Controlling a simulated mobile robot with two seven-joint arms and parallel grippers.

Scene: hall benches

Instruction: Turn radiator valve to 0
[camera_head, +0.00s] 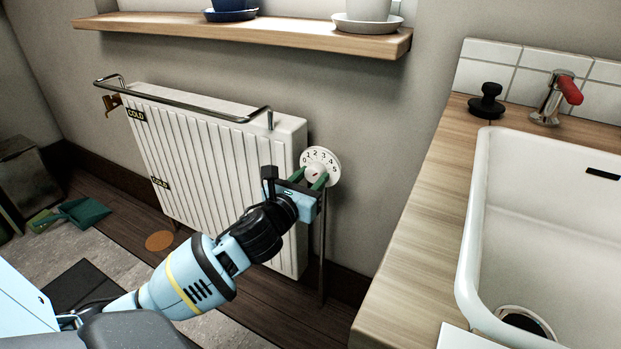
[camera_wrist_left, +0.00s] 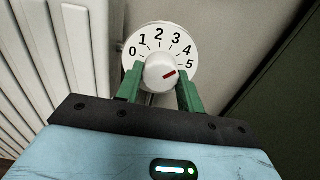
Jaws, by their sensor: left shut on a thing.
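The radiator valve is a white round dial (camera_head: 326,158) marked 0 to 5, at the right end of the white radiator (camera_head: 215,165). In the left wrist view the dial (camera_wrist_left: 160,43) shows its numbers, and its white knob (camera_wrist_left: 160,73) has a red mark pointing between 4 and 5, close to the 5. My left gripper (camera_head: 316,178) has green fingers on either side of the knob and is shut on it. It also shows in the left wrist view (camera_wrist_left: 160,88). My right gripper is not in view.
A wooden sill (camera_head: 250,32) with pots is above the radiator, and a metal rail (camera_head: 190,104) runs along the radiator's top. A wooden counter (camera_head: 415,220) with a white sink (camera_head: 475,230) stands to the right. A green dustpan (camera_head: 84,211) lies on the floor at left.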

